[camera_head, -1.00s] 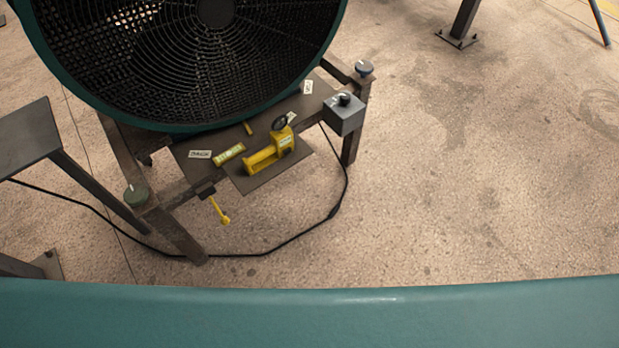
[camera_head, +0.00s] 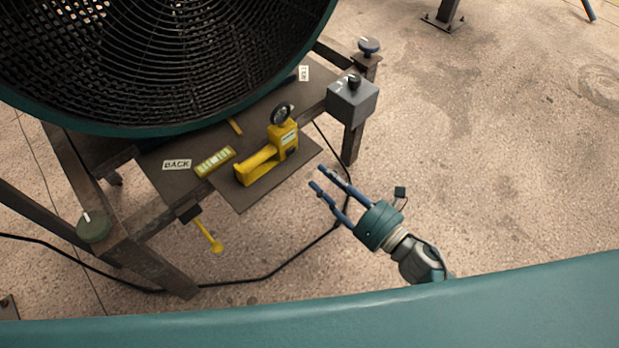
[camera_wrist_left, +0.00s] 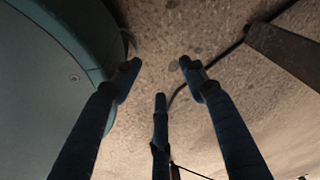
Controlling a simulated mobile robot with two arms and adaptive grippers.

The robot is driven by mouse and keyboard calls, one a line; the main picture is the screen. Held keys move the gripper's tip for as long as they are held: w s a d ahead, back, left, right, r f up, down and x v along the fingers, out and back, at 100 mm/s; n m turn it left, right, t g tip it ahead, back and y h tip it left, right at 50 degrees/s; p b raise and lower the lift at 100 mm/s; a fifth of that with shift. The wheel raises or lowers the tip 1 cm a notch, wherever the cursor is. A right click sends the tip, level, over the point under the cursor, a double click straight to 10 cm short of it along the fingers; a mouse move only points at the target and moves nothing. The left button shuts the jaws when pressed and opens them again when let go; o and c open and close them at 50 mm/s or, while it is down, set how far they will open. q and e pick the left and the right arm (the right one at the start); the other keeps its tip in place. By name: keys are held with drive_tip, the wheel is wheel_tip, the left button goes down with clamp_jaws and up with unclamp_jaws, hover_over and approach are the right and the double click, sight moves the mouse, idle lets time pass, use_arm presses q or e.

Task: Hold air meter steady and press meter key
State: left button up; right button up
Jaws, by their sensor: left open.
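The yellow air meter (camera_head: 262,166) rests on a dark shelf at the front of the fan's stand in the head view. It has a round dark-rimmed head (camera_head: 282,114) at its upper right end. I cannot make out a separate meter key. My right gripper (camera_head: 317,176) is to the right of the shelf, apart from the meter, its blue fingers spread and empty, pointing toward the upper left. My left gripper (camera_wrist_left: 160,75) is outside the head view. In the left wrist view its three dark fingers are spread with nothing between them, over speckled floor.
A large fan (camera_head: 165,60) stands behind the shelf (camera_head: 290,172). A yellow level (camera_head: 214,161), a BACK label (camera_head: 177,165) and a grey box with a black knob (camera_head: 352,98) are nearby. A yellow-handled lever (camera_head: 208,235) hangs in front. A black cable (camera_head: 230,283) crosses the floor.

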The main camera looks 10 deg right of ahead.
use_arm(q)
drive_tip(key=w+a+r+m+y, duration=0.3)
drive_tip(key=w+r+m, duration=0.8)
drive_tip(key=r+m, duration=0.2)
drive_tip(key=w+d+r+m+h, duration=0.2)
drive_tip(key=d+r+h, duration=0.3)
drive_tip(key=d+r, duration=0.75)
drive_tip(key=w+d+r+m+h, duration=0.15)
drive_tip(key=d+r+h, duration=0.35)
drive_tip(key=d+r, duration=0.7)
drive_tip(key=n+g+y, duration=0.1)
drive_tip(key=n+y, duration=0.1)
drive_tip(key=n, duration=0.7)
approach(245, 166)
drive_tip(key=shift+m, duration=0.25)
drive_tip(key=x, duration=1.1)
drive_tip(key=shift+d+f, duration=0.1)
drive_tip(key=shift+f, duration=0.05)
use_arm(e)
drive_tip(key=shift+s, duration=0.25)
